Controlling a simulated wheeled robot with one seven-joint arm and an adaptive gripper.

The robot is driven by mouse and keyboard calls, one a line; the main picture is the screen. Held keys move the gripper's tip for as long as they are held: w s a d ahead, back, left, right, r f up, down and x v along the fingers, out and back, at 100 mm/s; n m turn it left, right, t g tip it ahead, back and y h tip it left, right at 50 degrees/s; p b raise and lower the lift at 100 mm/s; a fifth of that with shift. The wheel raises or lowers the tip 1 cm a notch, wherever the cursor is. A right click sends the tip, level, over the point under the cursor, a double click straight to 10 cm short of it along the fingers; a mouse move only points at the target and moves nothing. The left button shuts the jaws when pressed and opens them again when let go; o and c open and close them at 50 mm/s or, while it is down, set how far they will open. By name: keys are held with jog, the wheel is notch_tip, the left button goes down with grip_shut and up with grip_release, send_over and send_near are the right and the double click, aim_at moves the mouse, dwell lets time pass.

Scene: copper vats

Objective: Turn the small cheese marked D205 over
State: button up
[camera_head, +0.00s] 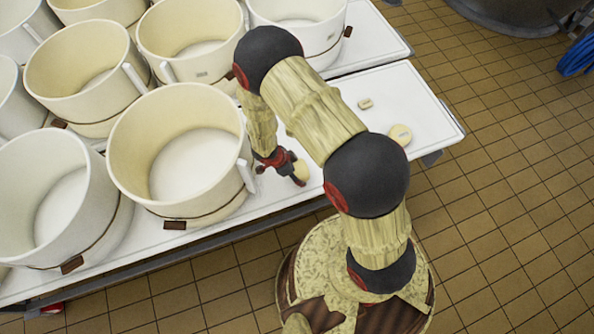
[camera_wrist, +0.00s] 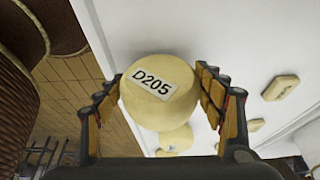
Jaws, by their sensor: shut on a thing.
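The small round cheese marked D205 (camera_wrist: 150,108) is pale yellow. Its white label, reading D205, faces the wrist camera. My gripper (camera_wrist: 158,84) is shut on it, with one finger on each side. In the head view my gripper (camera_head: 285,163) is over the front part of the white table, and the cheese (camera_head: 301,171) shows as a small pale shape at its fingertips. I cannot tell whether the cheese touches the table. Its far face is hidden.
The white table (camera_head: 436,110) also holds a round labelled cheese (camera_head: 400,134) and a small pale block (camera_head: 365,103) to the right. Large cream tubs (camera_head: 178,148) stand close on the left. Bare table lies to the right of my gripper.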

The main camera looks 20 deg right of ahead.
jog(key=shift+f, duration=0.15)
jog(key=o, duration=1.6)
notch_tip(320, 180, up, 10)
jog(key=shift+r, duration=0.1)
jog(key=shift+w, duration=0.1)
